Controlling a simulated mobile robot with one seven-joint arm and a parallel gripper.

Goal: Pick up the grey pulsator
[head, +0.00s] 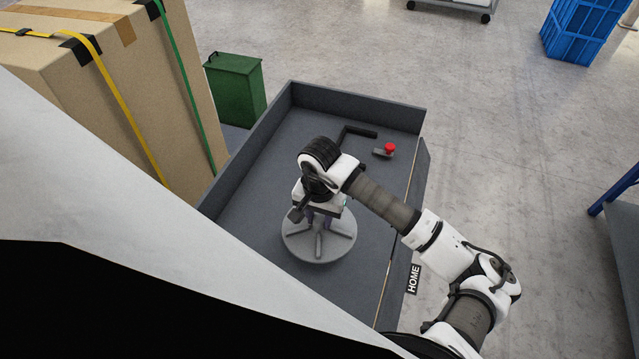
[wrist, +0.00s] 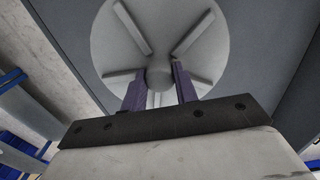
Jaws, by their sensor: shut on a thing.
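The grey pulsator (head: 339,243) is a round disc with raised radial fins. In the head view it is in the dark grey tray (head: 262,205), below my gripper (head: 320,217). In the wrist view the disc (wrist: 215,35) fills the upper middle, with a round hub (wrist: 159,78) at its centre. My gripper's two purple fingers (wrist: 160,92) stand on either side of a fin near the hub, shut on the pulsator. The fingertips are mostly hidden by my wrist in the head view. I cannot tell whether the disc is touching the tray floor.
A black angled bar (head: 355,133) and a small part with a red knob (head: 389,149) lie at the tray's far end. Tray walls rise around it. A green bin (head: 235,90) and large strapped carton (head: 110,90) stand left. A blue crate (head: 585,28) is far right.

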